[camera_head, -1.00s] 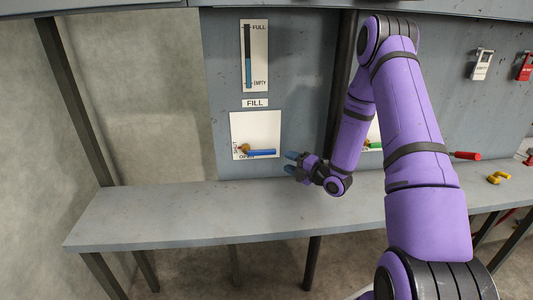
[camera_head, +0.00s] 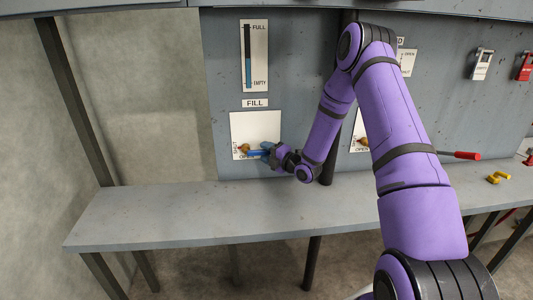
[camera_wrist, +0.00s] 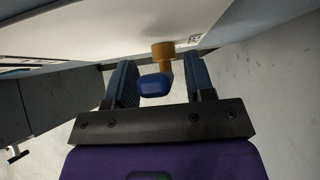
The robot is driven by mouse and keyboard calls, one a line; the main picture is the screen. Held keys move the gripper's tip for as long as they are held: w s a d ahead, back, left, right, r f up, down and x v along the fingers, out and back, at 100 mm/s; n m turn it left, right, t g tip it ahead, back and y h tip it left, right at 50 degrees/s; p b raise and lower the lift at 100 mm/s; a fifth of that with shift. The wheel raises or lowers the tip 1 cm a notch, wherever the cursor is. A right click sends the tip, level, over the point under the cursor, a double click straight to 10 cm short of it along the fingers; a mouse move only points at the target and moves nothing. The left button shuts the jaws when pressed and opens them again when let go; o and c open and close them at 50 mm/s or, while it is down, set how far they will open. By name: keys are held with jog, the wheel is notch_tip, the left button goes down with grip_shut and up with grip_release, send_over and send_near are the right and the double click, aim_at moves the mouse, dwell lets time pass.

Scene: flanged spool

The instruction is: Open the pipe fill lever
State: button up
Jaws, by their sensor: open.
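The fill lever has a blue handle (camera_head: 256,153) and a brass pivot (camera_head: 243,148) on a white plate (camera_head: 262,126) under the FILL label. The handle points right, about level, by the word OPEN. My gripper (camera_head: 268,150) is at the handle's right end. In the wrist view my gripper (camera_wrist: 163,85) is open, with the blue handle (camera_wrist: 156,86) between its two fingers and a gap on both sides. The brass pivot (camera_wrist: 163,50) shows beyond the handle. In the head view the fingers partly hide the handle's end.
A grey shelf (camera_head: 150,215) runs below the panel. A gauge (camera_head: 254,56) marked FULL and EMPTY hangs above the lever. To the right are a red handle (camera_head: 466,155), a yellow object (camera_head: 499,178) on the shelf, and white (camera_head: 483,64) and red (camera_head: 525,67) tags.

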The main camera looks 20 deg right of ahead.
grip_shut()
